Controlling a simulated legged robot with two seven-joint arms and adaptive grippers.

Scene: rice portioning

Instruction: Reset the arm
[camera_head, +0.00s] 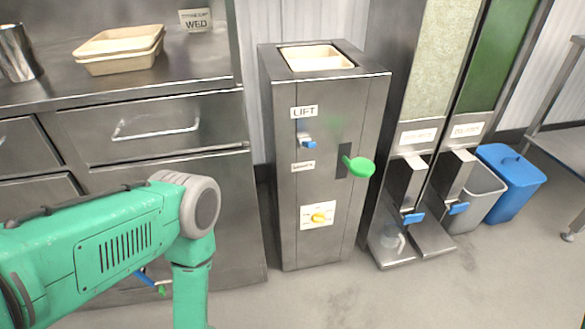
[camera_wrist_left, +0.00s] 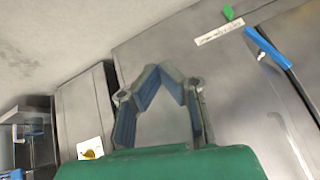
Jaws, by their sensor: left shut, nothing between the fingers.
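My green left arm comes in from the left in the head view and bends down at the elbow, in front of the cabinet. Its gripper is out of that view, below the picture's edge. In the left wrist view my left gripper (camera_wrist_left: 165,72) is shut and empty, with its blue-padded fingers meeting at the tips. Behind it is a grey metal cabinet front (camera_wrist_left: 225,85).
Beige trays (camera_head: 118,58) lie on the counter (camera_head: 200,75). Two dispensers, a grey bin (camera_head: 484,195) and a blue bin (camera_head: 515,180) stand right. The front floor is clear.

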